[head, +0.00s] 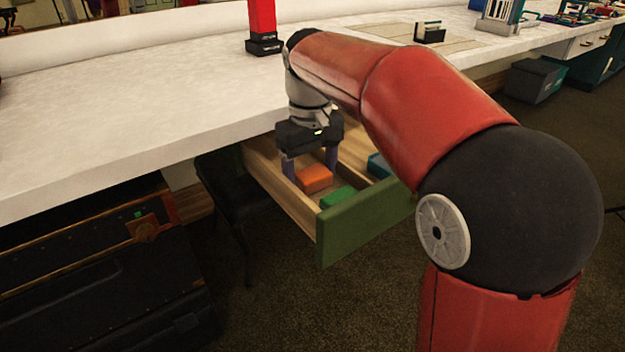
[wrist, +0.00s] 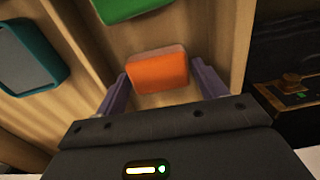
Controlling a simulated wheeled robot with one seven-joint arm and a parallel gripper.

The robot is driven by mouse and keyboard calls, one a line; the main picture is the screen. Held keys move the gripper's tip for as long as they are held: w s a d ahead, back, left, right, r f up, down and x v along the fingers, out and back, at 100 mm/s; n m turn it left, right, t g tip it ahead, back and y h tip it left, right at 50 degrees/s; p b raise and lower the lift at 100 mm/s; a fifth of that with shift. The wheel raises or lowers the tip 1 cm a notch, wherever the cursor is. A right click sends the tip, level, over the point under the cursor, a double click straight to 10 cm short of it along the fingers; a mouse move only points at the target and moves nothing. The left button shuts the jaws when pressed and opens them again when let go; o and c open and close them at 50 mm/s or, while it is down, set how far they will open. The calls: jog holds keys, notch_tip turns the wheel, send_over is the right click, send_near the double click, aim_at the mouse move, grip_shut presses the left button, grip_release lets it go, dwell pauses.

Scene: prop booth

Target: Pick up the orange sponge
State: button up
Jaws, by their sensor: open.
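The orange sponge (head: 314,179) lies inside the open wooden drawer with the green front (head: 365,222). In the wrist view the orange sponge (wrist: 158,73) sits just ahead of my gripper, between the lines of its two fingers. My gripper (head: 310,178) is open and points down into the drawer, with one purple finger on each side of the sponge. In the wrist view my gripper (wrist: 160,82) shows nothing held. I cannot tell whether either finger touches the sponge.
A green block (head: 338,196) lies near the drawer front, and a teal item (head: 379,165) lies in another compartment past a wooden divider (wrist: 72,45). The white countertop (head: 140,110) overhangs the drawer's back. A black case (head: 100,265) stands at the left.

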aim_at(310, 170)
jog(key=c, duration=0.7)
jog(key=shift+r, duration=0.15)
notch_tip(310, 170, up, 20)
jog(key=p, duration=0.6)
